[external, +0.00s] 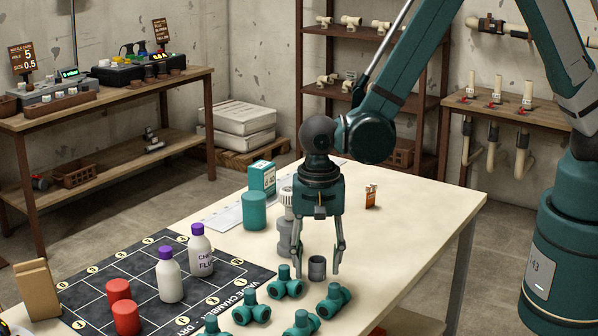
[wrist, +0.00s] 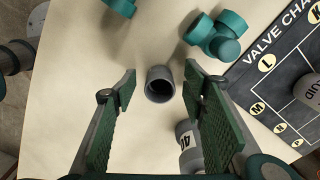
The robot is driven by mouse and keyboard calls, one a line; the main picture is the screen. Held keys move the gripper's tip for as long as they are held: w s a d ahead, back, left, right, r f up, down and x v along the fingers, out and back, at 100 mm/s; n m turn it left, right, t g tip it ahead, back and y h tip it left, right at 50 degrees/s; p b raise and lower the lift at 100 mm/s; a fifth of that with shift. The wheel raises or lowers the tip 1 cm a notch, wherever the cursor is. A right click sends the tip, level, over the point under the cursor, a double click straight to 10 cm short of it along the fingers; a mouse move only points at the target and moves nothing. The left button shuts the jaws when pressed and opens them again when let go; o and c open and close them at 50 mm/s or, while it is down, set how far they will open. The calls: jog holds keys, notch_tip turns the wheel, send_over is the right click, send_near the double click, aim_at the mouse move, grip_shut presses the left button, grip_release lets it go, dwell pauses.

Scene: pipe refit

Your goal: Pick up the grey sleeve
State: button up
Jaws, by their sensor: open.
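The grey sleeve (external: 317,268) is a short open-topped cylinder standing upright on the cream table, near the teal pipe fittings. In the wrist view the sleeve (wrist: 159,84) shows its dark bore and lies between and slightly beyond the fingertips. My gripper (external: 318,262) points down at the sleeve with its two fingers apart. In the wrist view my gripper (wrist: 160,80) is open, with green ridged pads on either side of the sleeve and a gap on each side. No contact with the sleeve shows.
Several teal fittings (external: 285,282) lie on the table in front of the sleeve. A grey bottle-like part (external: 286,218) stands close behind my gripper. A teal cylinder (external: 254,211), white bottles (external: 201,252) and a dark marked mat (external: 150,275) are to the left.

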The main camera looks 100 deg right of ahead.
jog(key=shift+c, duration=0.4)
jog(key=c, duration=0.8)
jog(key=shift+r, duration=0.2)
jog(key=shift+r+p, duration=0.4)
jog(key=shift+r, duration=4.4)
